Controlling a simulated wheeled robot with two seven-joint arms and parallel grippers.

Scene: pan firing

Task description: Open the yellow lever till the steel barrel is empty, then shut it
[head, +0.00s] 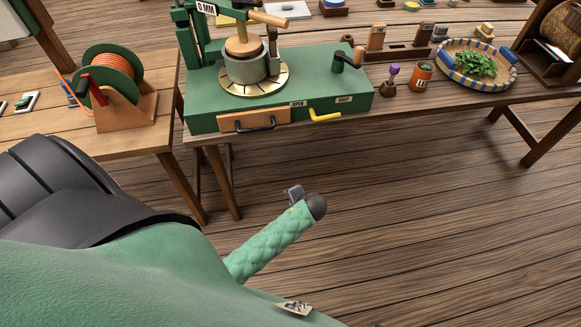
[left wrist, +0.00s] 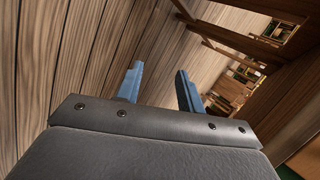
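The yellow lever (head: 325,116) sticks out of the front edge of the green press base, between the OPEN and SHUT labels and nearer OPEN. The steel barrel (head: 246,68) stands on a round dial plate on this base, with a wooden plunger (head: 243,45) in its top. Its contents are hidden. My right gripper is not in view.
A wooden drawer (head: 254,120) with a black handle is left of the lever. A hose reel (head: 111,80) stands on the left table. An orange pot (head: 421,76) and a basket of greens (head: 477,63) are right of the press. The floor before the bench is clear.

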